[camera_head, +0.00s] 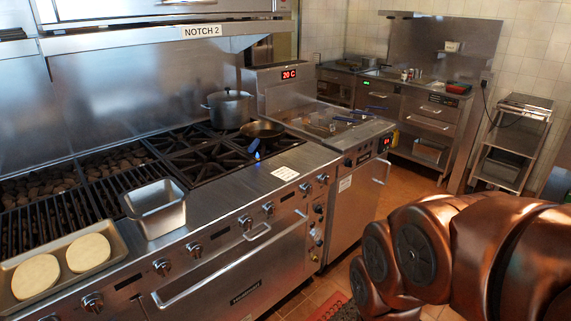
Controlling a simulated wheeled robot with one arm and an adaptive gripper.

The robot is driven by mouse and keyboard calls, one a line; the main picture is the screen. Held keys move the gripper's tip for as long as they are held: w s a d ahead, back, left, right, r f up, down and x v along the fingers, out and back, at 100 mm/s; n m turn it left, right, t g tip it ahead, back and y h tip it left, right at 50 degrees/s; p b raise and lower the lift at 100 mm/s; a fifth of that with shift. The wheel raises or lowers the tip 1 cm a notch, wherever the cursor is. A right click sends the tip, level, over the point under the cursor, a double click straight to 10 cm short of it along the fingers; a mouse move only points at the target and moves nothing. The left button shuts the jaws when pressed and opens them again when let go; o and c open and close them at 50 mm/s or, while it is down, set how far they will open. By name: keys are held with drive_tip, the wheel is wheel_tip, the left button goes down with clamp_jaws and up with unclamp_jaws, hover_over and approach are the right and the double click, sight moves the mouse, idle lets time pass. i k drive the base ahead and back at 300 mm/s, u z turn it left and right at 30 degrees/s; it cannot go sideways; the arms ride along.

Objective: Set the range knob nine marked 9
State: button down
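The range (215,235) fills the left and middle of the head view, with a row of round knobs along its front panel. Knobs show at the left (92,303), in the middle (245,222) and toward the right end (323,180). Smaller controls (318,210) sit in a column beside the oven door. The number markings are too small to read, so I cannot tell which knob is marked 9. My copper-coloured arm (490,245) is at the lower right, apart from the range in the picture. My gripper is out of view.
A steel pan (155,210) and a tray with two pale round patties (75,258) sit near the front edge. A pot (229,108) and a frying pan (262,131) stand on the burners. The oven handle (230,260) juts out below the knobs. A fryer (350,190) adjoins at right.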

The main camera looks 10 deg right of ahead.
sight(306, 188)
drive_tip(key=z, duration=0.05)
drive_tip(key=i, duration=1.1)
drive_tip(key=u, duration=1.65)
drive_tip(key=k, duration=0.6)
drive_tip(key=u, duration=0.25)
